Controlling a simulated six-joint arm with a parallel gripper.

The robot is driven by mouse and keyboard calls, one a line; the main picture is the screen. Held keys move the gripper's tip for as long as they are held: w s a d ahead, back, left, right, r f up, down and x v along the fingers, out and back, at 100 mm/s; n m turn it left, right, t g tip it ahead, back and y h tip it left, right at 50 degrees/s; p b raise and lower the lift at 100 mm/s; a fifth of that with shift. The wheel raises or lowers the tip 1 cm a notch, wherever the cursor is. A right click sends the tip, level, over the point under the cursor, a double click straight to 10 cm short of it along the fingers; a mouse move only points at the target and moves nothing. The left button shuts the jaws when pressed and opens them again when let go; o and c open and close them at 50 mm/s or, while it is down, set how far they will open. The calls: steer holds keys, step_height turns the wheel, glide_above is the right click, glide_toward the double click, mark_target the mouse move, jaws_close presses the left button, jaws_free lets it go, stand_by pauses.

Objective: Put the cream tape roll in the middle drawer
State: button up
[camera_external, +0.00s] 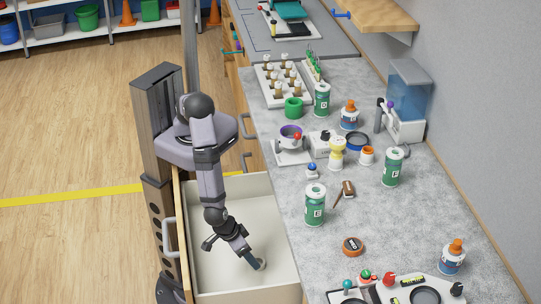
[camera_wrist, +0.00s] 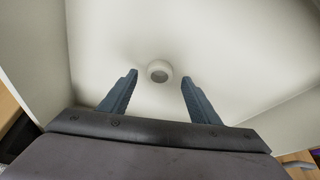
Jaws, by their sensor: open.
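The cream tape roll (camera_wrist: 159,66) lies on the floor of an open, pale-lined drawer (camera_wrist: 230,50). In the external view the drawer (camera_external: 206,262) is pulled out from the left side of the counter, and the roll (camera_external: 261,265) shows partly beside my fingertips. My gripper (camera_wrist: 160,79) is open and empty, reaching down into the drawer. In the wrist view the roll sits centred between the fingertips, level with their ends, with a gap on each side. Which level this drawer is, I cannot tell for sure.
The drawer's walls surround my gripper, with its handle (camera_external: 168,237) on the left. The drawer floor around the roll is clear.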

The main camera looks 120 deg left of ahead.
steer(key=b+v, duration=0.1)
steer(key=v, duration=0.7)
steer(key=shift+b, duration=0.3)
steer(key=s+a+r+m+h, duration=0.1)
steer(key=s+a+r+m, duration=0.1)
steer(key=s+a+m, duration=0.2)
steer(key=s+a+r+m+g+h, duration=0.1)
steer(key=s+a+r+m, duration=0.2)
steer(key=a, duration=0.7)
steer(key=s+a+r+m+g+h, duration=0.1)
steer(key=s+a+r+m+h, duration=0.1)
steer(key=s+a+m, duration=0.3)
steer(key=shift+s+a+r+m, duration=0.3)
steer(key=shift+a+r, duration=0.15)
steer(key=shift+a, duration=0.6)
steer(key=shift+w, duration=0.1)
step_height(320, 180, up, 3)
steer(key=p, duration=0.3)
